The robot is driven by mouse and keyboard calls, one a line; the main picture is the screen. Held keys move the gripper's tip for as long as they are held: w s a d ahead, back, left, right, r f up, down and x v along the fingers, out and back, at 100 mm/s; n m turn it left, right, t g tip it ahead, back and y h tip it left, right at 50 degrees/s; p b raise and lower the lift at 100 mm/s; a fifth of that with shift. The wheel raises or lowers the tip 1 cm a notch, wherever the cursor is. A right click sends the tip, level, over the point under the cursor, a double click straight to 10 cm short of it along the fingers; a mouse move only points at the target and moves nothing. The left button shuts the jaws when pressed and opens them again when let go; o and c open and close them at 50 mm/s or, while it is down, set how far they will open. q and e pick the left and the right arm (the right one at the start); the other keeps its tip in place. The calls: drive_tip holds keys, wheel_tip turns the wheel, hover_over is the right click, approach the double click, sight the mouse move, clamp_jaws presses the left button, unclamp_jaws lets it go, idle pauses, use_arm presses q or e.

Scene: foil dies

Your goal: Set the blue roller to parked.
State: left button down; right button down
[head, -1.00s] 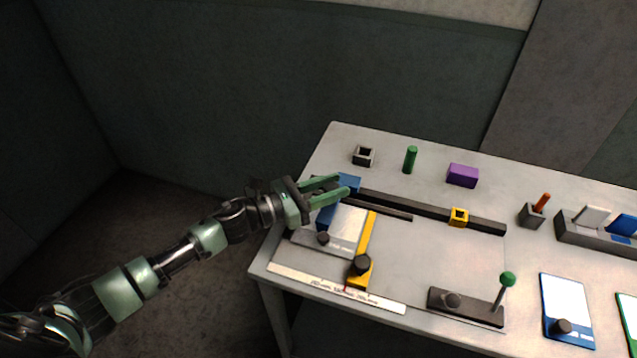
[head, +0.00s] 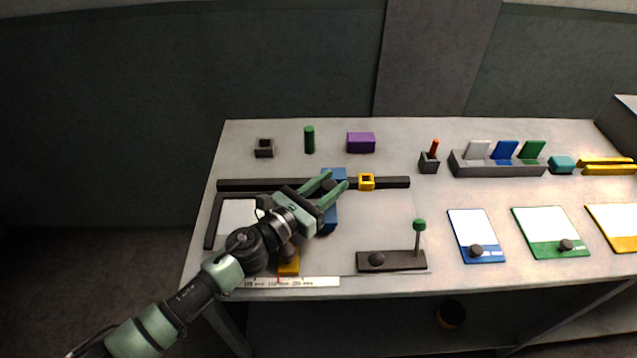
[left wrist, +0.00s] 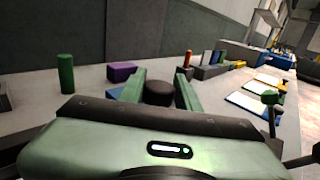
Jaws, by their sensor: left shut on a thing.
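The blue roller (head: 331,219) straddles the long dark rail (head: 400,183) in the head view, just left of a yellow square collar (head: 367,182) on that rail. Part of the roller is hidden by my gripper. My left gripper (head: 333,186) is shut on the roller's dark round knob, which shows between the green fingers in the left wrist view (left wrist: 160,92). A white plate (head: 238,215) lies left of my gripper, partly covered by my arm. My right gripper is not in view.
A green peg (head: 309,139), a purple block (head: 361,142) and a grey hollow block (head: 264,148) stand behind the rail. A green-topped lever (head: 419,226) stands at front right. A yellow bar (head: 289,262) and printed scale (head: 325,282) lie in front. Colored pads lie at right.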

use_arm(q)
drive_tip(key=c, duration=1)
unclamp_jaws()
wheel_tip(320, 180, up, 9)
drive_tip(key=p, duration=0.4)
drive_tip(key=shift+r, duration=0.2)
wheel_tip(320, 180, up, 11)
drive_tip(key=p, duration=0.2)
drive_tip(key=shift+f+p, duration=0.2)
drive_tip(key=shift+p, duration=0.15)
